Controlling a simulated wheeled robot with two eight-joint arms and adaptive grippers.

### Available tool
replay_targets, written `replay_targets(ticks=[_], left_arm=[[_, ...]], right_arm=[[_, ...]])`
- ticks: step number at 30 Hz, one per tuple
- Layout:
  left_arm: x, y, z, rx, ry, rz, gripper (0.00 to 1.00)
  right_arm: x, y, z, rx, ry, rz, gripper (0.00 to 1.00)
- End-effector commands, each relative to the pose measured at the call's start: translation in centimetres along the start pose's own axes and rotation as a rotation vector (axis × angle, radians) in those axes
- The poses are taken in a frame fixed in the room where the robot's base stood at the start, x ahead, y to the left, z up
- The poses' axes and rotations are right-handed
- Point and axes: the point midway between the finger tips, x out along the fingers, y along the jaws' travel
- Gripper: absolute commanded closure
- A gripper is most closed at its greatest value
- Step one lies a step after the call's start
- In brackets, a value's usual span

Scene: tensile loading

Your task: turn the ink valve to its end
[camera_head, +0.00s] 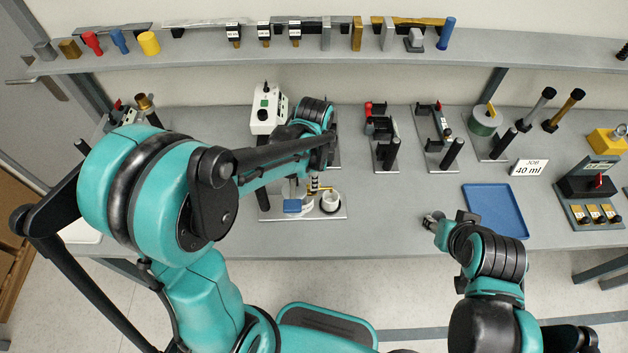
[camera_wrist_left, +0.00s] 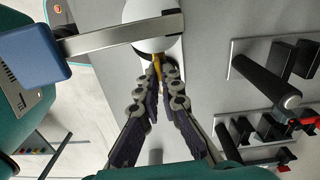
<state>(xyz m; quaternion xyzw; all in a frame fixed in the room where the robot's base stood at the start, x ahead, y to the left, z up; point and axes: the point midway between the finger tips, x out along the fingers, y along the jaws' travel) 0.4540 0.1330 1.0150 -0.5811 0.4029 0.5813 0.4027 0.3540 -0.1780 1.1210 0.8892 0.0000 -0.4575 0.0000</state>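The ink valve shows as a thin yellow lever (camera_wrist_left: 157,66) below a round white part (camera_wrist_left: 152,30) in the left wrist view. In the head view its small yellow piece (camera_head: 322,188) is beside a white cup (camera_head: 330,203) on a grey plate, mostly hidden by my arm. My left gripper (camera_wrist_left: 159,84) has its fingers close together with the lever between the tips; it looks shut on it. My right gripper (camera_head: 433,219) is away from the valve, near the blue tray; its fingers are too small to read.
A blue block (camera_wrist_left: 30,53) on a metal bar (camera_wrist_left: 120,34) is close to the left fingers. A blue tray (camera_head: 495,211) and a "JOB 40 ml" card (camera_head: 529,168) are to the right. Several fixtures with black posts stand along the bench. A shelf (camera_head: 200,58) runs behind.

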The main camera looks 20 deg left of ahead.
Motion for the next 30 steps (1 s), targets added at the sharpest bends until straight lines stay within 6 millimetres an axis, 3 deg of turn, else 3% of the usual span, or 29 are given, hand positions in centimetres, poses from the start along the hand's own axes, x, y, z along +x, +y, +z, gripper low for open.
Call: replay_targets(ticks=[21,22,24,30], left_arm=[[-0.04,-0.01,0.00,0.070,0.000,0.000,1.00],[-0.04,-0.01,0.00,0.070,0.000,0.000,0.87],[-0.04,-0.01,0.00,0.070,0.000,0.000,0.74],[-0.02,0.00,0.00,0.070,0.000,0.000,0.74]], right_arm=[[0.06,0.00,0.04,0.000,0.000,0.000,0.60],[0.06,0.00,0.04,0.000,0.000,0.000,0.60],[0.06,0.00,0.04,0.000,0.000,0.000,0.60],[0.07,0.00,0.05,0.000,0.000,0.000,0.60]])
